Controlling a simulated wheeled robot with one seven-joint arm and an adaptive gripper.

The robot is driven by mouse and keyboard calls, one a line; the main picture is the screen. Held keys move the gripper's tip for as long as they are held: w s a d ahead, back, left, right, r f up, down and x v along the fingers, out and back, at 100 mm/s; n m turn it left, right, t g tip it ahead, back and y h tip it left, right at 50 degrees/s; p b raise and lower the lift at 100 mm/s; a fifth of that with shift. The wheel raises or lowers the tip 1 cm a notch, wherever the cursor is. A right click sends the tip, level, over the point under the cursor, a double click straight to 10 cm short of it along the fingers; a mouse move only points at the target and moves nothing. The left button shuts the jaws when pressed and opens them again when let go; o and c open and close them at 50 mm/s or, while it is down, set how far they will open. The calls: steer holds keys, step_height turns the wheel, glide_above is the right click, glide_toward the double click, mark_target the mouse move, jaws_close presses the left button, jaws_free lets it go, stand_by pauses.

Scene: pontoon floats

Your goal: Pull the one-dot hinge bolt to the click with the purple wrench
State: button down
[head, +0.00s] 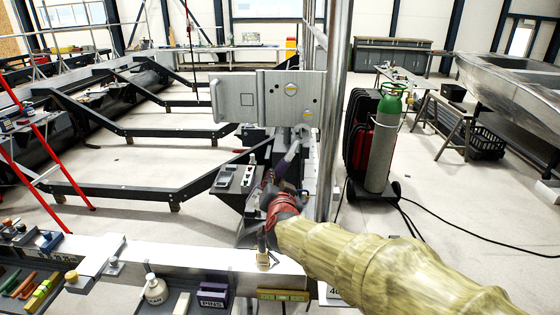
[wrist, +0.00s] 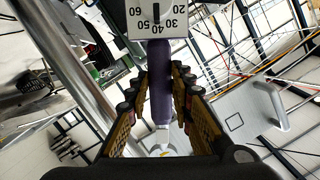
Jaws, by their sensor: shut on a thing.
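My gripper (wrist: 158,98) is shut on the purple wrench (wrist: 160,75), whose handle runs between the two yellow-and-black fingers in the wrist view. A white scale plate (wrist: 158,20) with numbers and a black pointer mark sits at its far end. In the head view my gripper (head: 270,208) is below the grey hinge plate (head: 246,98), and the wrench (head: 290,152) slants up towards the plate's lower right. The wrench's contact with a bolt is hidden.
A metal post (head: 334,100) stands just right of the plate. A green gas cylinder (head: 384,135) on a cart is farther right. A beam (head: 200,256) crosses the front, with trays of small tools before it. Open floor lies at right.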

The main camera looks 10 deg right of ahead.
mark_target(280, 170)
steer(key=r, duration=0.1)
steer(key=d+r+h, duration=0.1)
steer(key=r, duration=0.1)
steer(key=shift+d+r+m+t+p, duration=0.15)
steer(key=shift+m+t+p, duration=0.15)
steer(key=shift+p, duration=0.05)
steer(key=shift+s, duration=0.1)
steer(key=shift+w+f, duration=0.25)
steer(key=shift+w, duration=0.2)
steer(key=shift+d+r+b+x, duration=0.15)
steer(key=shift+b+x, duration=0.15)
steer(key=shift+x, duration=0.65)
steer(key=shift+d+r+b+x, duration=0.15)
steer(key=shift+b+x, duration=0.1)
steer(key=shift+x, duration=0.7)
steer(key=shift+w+d+r, duration=0.1)
steer(key=shift+w+d, duration=0.1)
steer(key=shift+w, duration=0.45)
steer(key=shift+w+d+r, duration=0.1)
steer(key=shift+w+d, duration=0.15)
steer(key=shift+w, duration=0.4)
stand_by(0.3)
steer(key=shift+w+a+m+b, duration=0.1)
steer(key=shift+a+m+b, duration=0.2)
steer(key=shift+b, duration=0.15)
steer(key=shift+a+r, duration=0.2)
steer(key=shift+w+a+r+m+b, duration=0.15)
steer(key=shift+a+r+m+b, duration=0.1)
steer(key=shift+a+m+b, duration=0.15)
stand_by(0.4)
